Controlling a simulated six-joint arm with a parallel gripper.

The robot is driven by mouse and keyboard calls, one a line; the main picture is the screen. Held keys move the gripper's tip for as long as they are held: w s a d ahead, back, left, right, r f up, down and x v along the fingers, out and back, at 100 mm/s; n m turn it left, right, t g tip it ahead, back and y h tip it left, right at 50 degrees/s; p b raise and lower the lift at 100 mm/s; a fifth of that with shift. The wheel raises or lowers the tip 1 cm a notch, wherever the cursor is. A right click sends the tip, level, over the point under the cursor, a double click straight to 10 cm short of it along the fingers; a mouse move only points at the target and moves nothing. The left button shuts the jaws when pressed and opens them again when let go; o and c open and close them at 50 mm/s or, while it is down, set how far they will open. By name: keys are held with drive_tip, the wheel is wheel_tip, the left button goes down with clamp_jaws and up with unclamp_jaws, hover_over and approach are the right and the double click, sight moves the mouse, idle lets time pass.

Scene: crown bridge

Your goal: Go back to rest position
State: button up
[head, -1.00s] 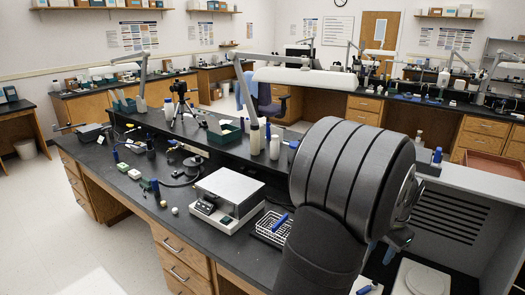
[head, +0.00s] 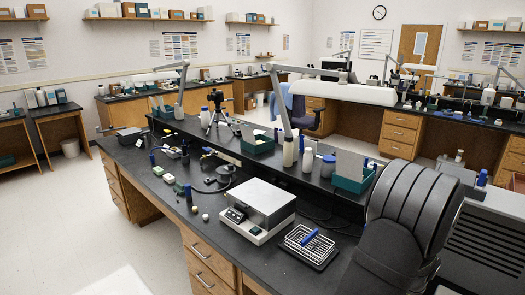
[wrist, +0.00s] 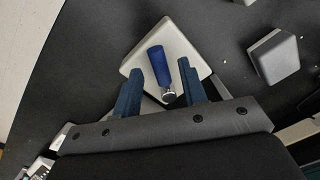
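My gripper (wrist: 156,84) shows in the wrist view with its two dark blue fingers spread apart. Between and beyond them is a blue cylinder with a shiny metal end (wrist: 159,66). It lies on a pale, square-cornered block (wrist: 184,45), with visible gaps between it and the fingers. The gripper holds nothing that I can see. In the head view only my ribbed grey arm shows at the lower right; the gripper is out of sight there.
A dark bench carries a silver-topped box device (head: 257,205) and a white wire rack with a blue item (head: 310,245). Bottles and a teal bin (head: 352,180) stand on the raised shelf. Another pale block (wrist: 273,56) lies right in the wrist view.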

drive_tip(key=shift+f, duration=0.5)
wheel_tip(320, 180, up, 17)
drive_tip(key=s, duration=0.1)
drive_tip(key=f, duration=1.1)
drive_tip(key=w+f, duration=0.1)
drive_tip(key=f, duration=0.5)
drive_tip(key=shift+f, duration=0.2)
drive_tip(key=shift+s+r+n, duration=0.1)
drive_tip(key=shift+r+n, duration=0.05)
drive_tip(key=shift+n, duration=0.15)
drive_tip(key=shift+s+d+n, duration=0.15)
drive_tip(key=shift+s+n, duration=0.1)
drive_tip(key=shift+n, duration=0.45)
